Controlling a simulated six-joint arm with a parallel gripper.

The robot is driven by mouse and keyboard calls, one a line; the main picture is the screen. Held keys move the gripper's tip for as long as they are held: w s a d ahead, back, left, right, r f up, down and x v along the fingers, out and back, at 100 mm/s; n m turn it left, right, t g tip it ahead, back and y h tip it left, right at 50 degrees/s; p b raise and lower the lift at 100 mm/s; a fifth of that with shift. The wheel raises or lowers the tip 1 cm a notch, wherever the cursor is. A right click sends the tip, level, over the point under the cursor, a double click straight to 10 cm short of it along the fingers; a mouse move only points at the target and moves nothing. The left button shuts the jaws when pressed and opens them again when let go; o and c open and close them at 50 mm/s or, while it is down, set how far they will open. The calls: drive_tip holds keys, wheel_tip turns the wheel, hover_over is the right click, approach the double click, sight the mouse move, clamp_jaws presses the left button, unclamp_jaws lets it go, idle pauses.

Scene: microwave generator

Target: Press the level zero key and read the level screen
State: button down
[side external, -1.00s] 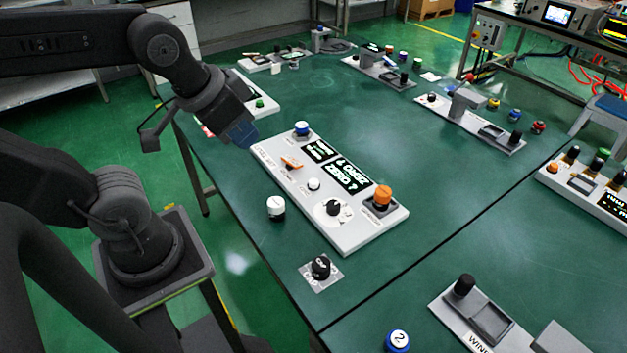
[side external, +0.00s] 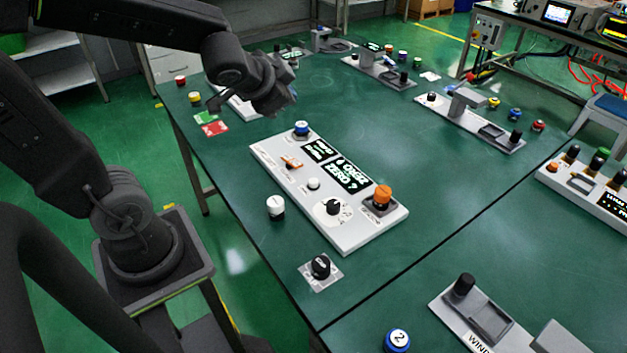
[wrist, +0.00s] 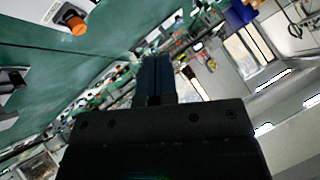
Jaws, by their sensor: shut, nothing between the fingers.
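A white panel (side external: 345,238) lies at the middle of the green table. It has a small screen (side external: 319,150) and a larger lit screen (side external: 347,174) whose lower line seems to read "ZERO?". On it are a blue button (side external: 301,129), an orange lever (side external: 291,162), a small white key (side external: 313,183), a black dial (side external: 333,207) and an orange knob (side external: 382,196). The key labels are too small to read. My gripper (wrist: 157,62) is shut and empty. In the side view it is above the table behind the panel, apart from it, its fingertips unclear.
A white-and-black knob (side external: 276,206) and a black knob on a plate (side external: 320,267) stand near the front edge. Green and red cards (side external: 211,125) lie at the left. Other grey panels (side external: 470,122) stand farther back. Clear table lies right of the panel.

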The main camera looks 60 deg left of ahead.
drive_tip(key=w+a+f+m+t+h, duration=0.1)
drive_tip(key=w+a+f+m+h, duration=0.1)
drive_tip(key=w+f+m, duration=0.35)
drive_tip(key=m+g+h, duration=0.2)
drive_tip(key=m+h, duration=0.3)
drive_tip(key=h, duration=0.1)
hover_over(313, 182)
wheel_tip(313, 182, down, 8)
drive_tip(key=shift+f, duration=4.3)
drive_tip(key=shift+f, duration=0.1)
drive_tip(key=shift+f, duration=0.3)
